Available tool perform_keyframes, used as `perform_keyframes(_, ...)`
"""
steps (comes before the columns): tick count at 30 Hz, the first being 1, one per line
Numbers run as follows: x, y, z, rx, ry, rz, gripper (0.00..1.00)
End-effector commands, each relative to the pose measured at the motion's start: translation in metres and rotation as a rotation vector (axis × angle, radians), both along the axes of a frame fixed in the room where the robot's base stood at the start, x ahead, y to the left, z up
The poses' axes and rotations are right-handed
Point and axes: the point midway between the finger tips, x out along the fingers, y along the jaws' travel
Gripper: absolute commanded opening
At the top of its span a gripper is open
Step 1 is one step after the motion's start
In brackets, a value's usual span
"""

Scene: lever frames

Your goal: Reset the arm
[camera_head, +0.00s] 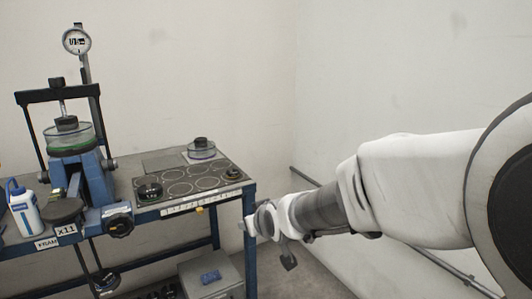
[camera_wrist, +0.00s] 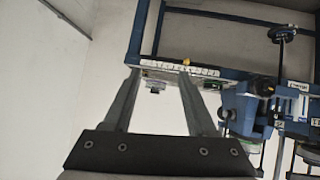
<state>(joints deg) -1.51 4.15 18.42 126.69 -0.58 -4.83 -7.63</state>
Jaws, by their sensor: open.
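My arm reaches in from the right in the head view. My gripper (camera_head: 248,226) is just off the right front corner of the blue bench (camera_head: 226,202). In the wrist view my gripper (camera_wrist: 160,76) has its two fingers apart, with nothing held between them. The blue lever frame (camera_head: 92,178) stands at the bench's left, with a black crossbar (camera_head: 52,94) over a round clear cell (camera_head: 68,138). The crossbar looks close to level. A dial gauge (camera_head: 76,40) sits on the post above. The lever frame also shows in the wrist view (camera_wrist: 240,108).
A white bottle (camera_head: 24,212) stands far left. A grey box (camera_head: 212,276) is below. A wall rail (camera_head: 304,177) runs behind my arm.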

Motion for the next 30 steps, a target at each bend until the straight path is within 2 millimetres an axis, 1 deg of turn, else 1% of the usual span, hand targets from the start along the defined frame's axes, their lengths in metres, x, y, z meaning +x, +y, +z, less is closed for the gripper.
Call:
perform_keyframes(1, -0.013, -0.017, 0.01, -0.02, 0.018, -0.029, 0.57)
perform_keyframes(5, -0.048, -0.056, 0.023, -0.059, 0.089, -0.107, 0.57)
perform_keyframes(6, -0.06, -0.068, 0.026, -0.067, 0.113, -0.132, 0.57)
perform_keyframes(8, -0.079, -0.085, 0.031, -0.075, 0.146, -0.171, 0.57)
perform_keyframes(9, -0.092, -0.096, 0.034, -0.079, 0.17, -0.197, 0.57)
perform_keyframes(11, -0.113, -0.111, 0.037, -0.081, 0.206, -0.235, 0.57)
perform_keyframes(15, -0.164, -0.141, 0.041, -0.07, 0.289, -0.319, 0.57)
perform_keyframes(17, -0.185, -0.151, 0.041, -0.061, 0.323, -0.348, 0.57)
perform_keyframes(18, -0.198, -0.157, 0.04, -0.053, 0.346, -0.368, 0.57)
perform_keyframes(21, -0.229, -0.168, 0.037, -0.033, 0.397, -0.407, 0.57)
perform_keyframes(25, -0.268, -0.178, 0.032, -0.002, 0.462, -0.449, 0.57)
perform_keyframes(27, -0.266, -0.177, 0.058, -0.006, 0.467, -0.447, 0.57)
perform_keyframes(30, -0.265, -0.177, 0.078, -0.007, 0.466, -0.447, 0.57)
